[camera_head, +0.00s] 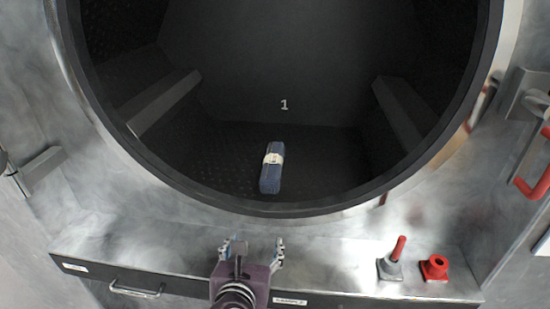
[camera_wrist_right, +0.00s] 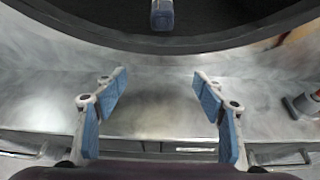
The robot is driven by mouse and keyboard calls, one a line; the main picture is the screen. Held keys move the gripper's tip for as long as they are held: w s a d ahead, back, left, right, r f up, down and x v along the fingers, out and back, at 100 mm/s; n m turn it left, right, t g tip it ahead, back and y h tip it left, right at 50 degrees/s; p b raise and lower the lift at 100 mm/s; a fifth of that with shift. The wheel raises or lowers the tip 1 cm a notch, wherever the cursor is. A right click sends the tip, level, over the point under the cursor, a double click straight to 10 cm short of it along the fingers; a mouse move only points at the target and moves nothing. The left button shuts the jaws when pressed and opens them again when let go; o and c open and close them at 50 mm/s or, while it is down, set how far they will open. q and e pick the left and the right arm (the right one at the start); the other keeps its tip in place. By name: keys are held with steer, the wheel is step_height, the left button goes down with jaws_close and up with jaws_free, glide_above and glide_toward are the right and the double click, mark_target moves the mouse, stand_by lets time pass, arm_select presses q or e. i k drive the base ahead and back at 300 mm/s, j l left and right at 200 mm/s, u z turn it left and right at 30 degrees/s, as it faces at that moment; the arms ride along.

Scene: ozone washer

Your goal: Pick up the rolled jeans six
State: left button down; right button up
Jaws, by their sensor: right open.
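The rolled jeans (camera_head: 271,168) are a dark blue roll with a pale band around the middle. They lie inside the dark drum of the washer, near the front of its floor. Their near end also shows at the top of the right wrist view (camera_wrist_right: 162,15). My right gripper (camera_head: 257,243) is open and empty, outside the drum opening, in front of the roll and slightly left of it. In the right wrist view its blue-padded fingers (camera_wrist_right: 160,88) are wide apart with only the metal front between them. My left gripper is not in view.
The round drum rim (camera_head: 300,210) lies between my right gripper and the roll. A red-handled lever (camera_head: 397,250) and a red button (camera_head: 434,267) stand on the ledge at right. Ribs (camera_head: 160,100) line the drum sides; its floor around the roll is clear.

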mark_target(270, 175)
steer(key=i+l, duration=0.1)
steer(key=i, duration=0.35)
steer(key=i+l, duration=0.15)
steer(key=i, duration=0.3)
